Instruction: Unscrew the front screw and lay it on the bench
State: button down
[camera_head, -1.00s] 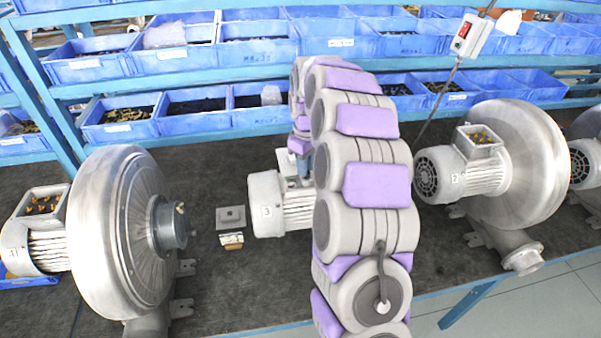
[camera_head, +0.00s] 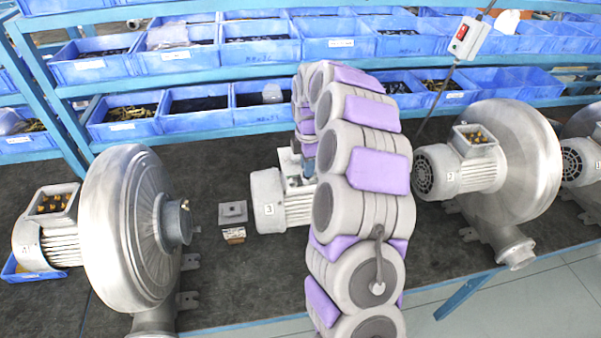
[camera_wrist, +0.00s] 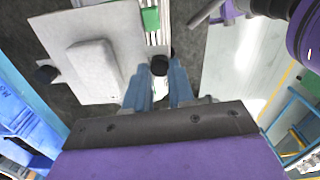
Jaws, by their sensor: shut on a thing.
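The grey motor marked 3 (camera_head: 270,200) stands mid-bench, partly hidden behind my arm. In the wrist view, a pale flat cover with a raised block (camera_wrist: 95,65) shows beyond my fingers. A dark round screw head (camera_wrist: 160,65) sits between the tips of my blue fingers, by the cover's right edge. My gripper (camera_wrist: 159,78) is shut on this screw. Whether the screw is still in its hole I cannot tell. A second dark screw (camera_wrist: 47,73) is at the cover's left edge. In the head view, my gripper (camera_head: 308,165) is over the motor's top, its tips small and unclear.
A grey square plate (camera_head: 232,212) and a small box (camera_head: 233,235) lie left of the motor on the dark bench (camera_head: 225,285). Large blowers stand left (camera_head: 130,230) and right (camera_head: 520,165). Blue bins (camera_head: 200,107) line the back shelves.

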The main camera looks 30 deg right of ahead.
jog(key=n, duration=0.2)
jog(key=n+p, duration=0.1)
jog(key=n, duration=0.1)
jog(key=n+p, duration=0.1)
jog(key=n, duration=0.1)
jog(key=shift+d+r, duration=0.15)
jog(key=shift+d, duration=0.25)
jog(key=c, duration=1.4)
grip_release()
jog(key=shift+o, duration=0.7)
jog(key=shift+d, duration=0.7)
jog(key=shift+a, duration=1.2)
